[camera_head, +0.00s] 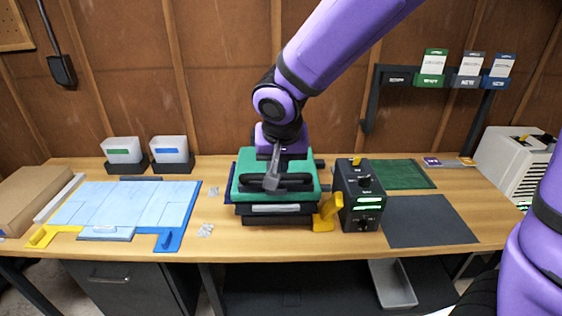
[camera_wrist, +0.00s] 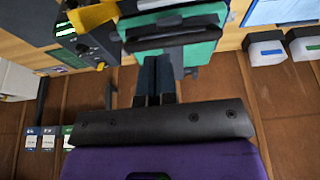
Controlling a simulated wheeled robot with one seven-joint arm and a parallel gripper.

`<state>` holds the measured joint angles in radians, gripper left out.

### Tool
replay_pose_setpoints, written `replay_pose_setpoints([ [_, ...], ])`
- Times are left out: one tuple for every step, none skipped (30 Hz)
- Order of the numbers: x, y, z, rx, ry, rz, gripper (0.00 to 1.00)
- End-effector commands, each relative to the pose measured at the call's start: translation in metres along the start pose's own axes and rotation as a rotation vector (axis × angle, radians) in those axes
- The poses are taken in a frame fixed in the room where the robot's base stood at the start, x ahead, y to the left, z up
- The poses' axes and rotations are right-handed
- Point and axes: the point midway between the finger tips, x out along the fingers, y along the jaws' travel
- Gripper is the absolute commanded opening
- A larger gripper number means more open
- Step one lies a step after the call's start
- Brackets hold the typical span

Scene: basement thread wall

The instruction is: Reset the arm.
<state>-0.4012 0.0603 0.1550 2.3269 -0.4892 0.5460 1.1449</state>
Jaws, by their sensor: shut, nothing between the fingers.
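My purple arm reaches down from the top of the head view, with its wrist over the back of a green-topped black device (camera_head: 248,190) on the workbench. My gripper (camera_wrist: 157,62) shows in the wrist view with its two dark fingers together and nothing between them. The green top with its dark handle bar also shows in the wrist view (camera_wrist: 204,48), just beyond the fingertips. I cannot tell whether the fingers touch it. In the head view the wrist and a grey lever overlap, so the fingertips are hard to make out.
A black control box (camera_head: 360,205) with a yellow bracket (camera_head: 326,214) stands close right of the device. A blue sheeted mat (camera_head: 120,207) lies left, with two white bins (camera_head: 170,149) behind. A dark mat (camera_head: 428,221) lies right. A card rack (camera_head: 430,80) stands at the back right.

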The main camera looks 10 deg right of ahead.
Motion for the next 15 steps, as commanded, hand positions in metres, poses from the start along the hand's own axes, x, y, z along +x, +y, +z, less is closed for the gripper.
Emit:
replay_pose_setpoints([
  [-0.003, 0.0, 0.002, 0.0, 0.001, -0.001, 0.0],
  [-0.004, 0.0, 0.003, 0.0, 0.001, -0.001, 0.0],
  [-0.006, 0.001, 0.003, 0.0, 0.002, -0.001, 0.0],
  [-0.008, 0.002, 0.003, 0.001, 0.003, 0.0, 0.0],
  [-0.01, 0.004, 0.003, 0.001, 0.004, 0.0, 0.0],
  [-0.014, 0.009, 0.002, 0.0, 0.007, 0.002, 0.0],
  [-0.018, 0.014, 0.001, 0.0, 0.009, 0.003, 0.0],
  [-0.022, 0.019, 0.0, -0.001, 0.012, 0.006, 0.0],
  [-0.03, 0.029, -0.002, -0.003, 0.017, 0.008, 0.0],
  [-0.036, 0.037, -0.003, -0.004, 0.021, 0.009, 0.0],
  [-0.042, 0.045, -0.004, -0.006, 0.024, 0.012, 0.0],
  [-0.051, 0.058, -0.005, -0.008, 0.029, 0.014, 0.0],
  [-0.059, 0.067, -0.004, -0.012, 0.032, 0.016, 0.0],
  [-0.066, 0.076, -0.004, -0.015, 0.034, 0.017, 0.0],
  [-0.074, 0.088, -0.003, -0.022, 0.038, 0.017, 0.0],
])
